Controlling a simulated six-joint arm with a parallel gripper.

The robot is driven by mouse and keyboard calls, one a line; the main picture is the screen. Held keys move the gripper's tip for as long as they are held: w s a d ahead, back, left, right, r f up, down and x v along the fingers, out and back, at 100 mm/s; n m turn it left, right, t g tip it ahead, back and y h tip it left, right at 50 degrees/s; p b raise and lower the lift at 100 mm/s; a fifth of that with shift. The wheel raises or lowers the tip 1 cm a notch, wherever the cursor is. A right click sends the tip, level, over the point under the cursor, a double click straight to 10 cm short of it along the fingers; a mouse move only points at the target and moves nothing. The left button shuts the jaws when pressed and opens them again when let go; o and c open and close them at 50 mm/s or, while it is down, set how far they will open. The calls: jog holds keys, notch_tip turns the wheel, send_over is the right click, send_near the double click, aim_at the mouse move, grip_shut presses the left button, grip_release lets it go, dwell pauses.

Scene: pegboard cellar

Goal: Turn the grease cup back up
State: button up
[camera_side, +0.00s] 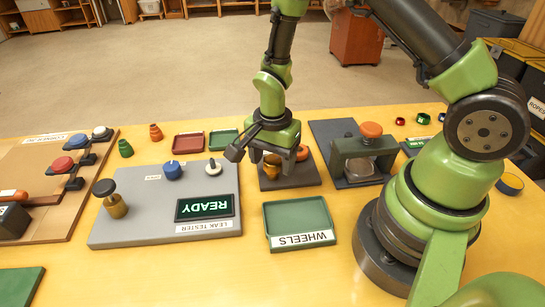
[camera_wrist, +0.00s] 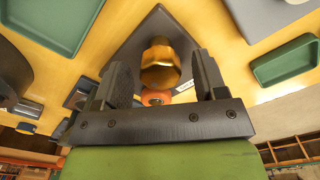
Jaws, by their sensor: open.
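A brass, faceted cup with a rounded end, which I take to be the grease cup (camera_wrist: 160,65), stands on a dark plate (camera_wrist: 133,50) in the wrist view. It also shows partly behind the fingers in the side view (camera_side: 271,166). My gripper (camera_side: 273,158) is open and points down over the plate. In the wrist view my gripper's fingers (camera_wrist: 162,70) stand on either side of the cup, with a gap on both sides. An orange round part (camera_wrist: 155,97) is beside the cup on the plate. Whether the fingers are level with the cup is hard to tell.
A green WHEELS tray (camera_side: 298,217) lies in front of the plate. The grey leak tester (camera_side: 130,230) with knobs and a READY display is to the left. A dark fixture with an orange knob (camera_side: 371,130) stands close right. Red (camera_side: 188,142) and green (camera_side: 223,139) trays lie behind left.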

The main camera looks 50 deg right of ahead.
jog(key=c, duration=0.9)
